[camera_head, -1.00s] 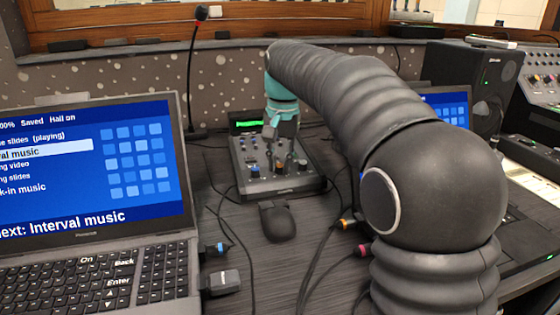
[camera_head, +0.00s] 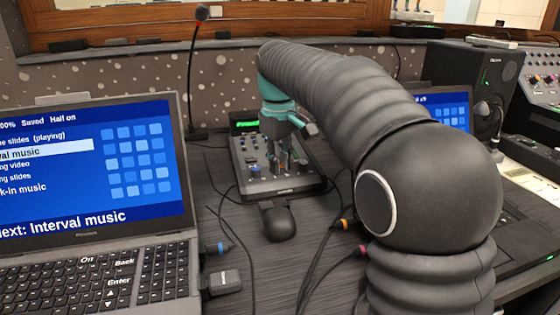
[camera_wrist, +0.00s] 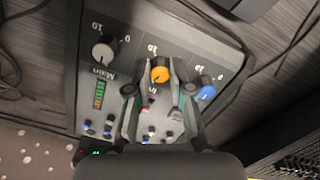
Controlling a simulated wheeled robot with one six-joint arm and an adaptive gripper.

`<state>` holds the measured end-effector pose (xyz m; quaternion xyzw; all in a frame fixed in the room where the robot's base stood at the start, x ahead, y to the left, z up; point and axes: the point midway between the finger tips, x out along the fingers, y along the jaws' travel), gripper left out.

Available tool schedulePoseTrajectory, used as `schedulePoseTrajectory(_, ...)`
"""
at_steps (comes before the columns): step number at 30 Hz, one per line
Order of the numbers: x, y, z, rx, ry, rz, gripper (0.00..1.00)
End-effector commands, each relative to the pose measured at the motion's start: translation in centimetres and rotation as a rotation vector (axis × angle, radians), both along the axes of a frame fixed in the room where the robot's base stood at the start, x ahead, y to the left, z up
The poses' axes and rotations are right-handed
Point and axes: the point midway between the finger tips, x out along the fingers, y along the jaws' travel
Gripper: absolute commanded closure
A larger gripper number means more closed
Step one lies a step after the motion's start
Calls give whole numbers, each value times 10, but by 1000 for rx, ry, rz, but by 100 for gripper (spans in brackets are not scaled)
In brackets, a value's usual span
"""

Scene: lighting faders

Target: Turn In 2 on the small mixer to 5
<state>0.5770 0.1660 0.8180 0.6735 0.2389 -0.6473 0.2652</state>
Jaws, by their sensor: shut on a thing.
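The small mixer (camera_head: 300,185) sits on the desk behind the mouse in the head view. In the wrist view its panel (camera_wrist: 78,70) carries a grey knob marked Main (camera_wrist: 103,53), an orange knob (camera_wrist: 160,74) in the middle and a blue knob (camera_wrist: 207,92). My gripper (camera_wrist: 160,78) is shut on the orange knob, one finger on each side. In the head view my gripper (camera_head: 285,160) reaches down to the mixer and hides part of its panel. The knob's pointer is not clear.
A black mouse (camera_head: 277,221) lies just in front of the mixer. A laptop (camera_head: 90,210) stands at left, and a gooseneck microphone (camera_head: 194,80) rises behind. Cables cross the desk. A second laptop (camera_head: 447,107) and a speaker (camera_head: 480,80) stand at right.

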Motion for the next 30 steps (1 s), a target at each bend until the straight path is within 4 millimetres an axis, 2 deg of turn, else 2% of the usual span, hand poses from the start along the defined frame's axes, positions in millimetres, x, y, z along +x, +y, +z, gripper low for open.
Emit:
schedulePoseTrajectory(12,0,1,1,-25,-13,262,100)
schedulePoseTrajectory(30,0,1,1,-32,-15,334,100)
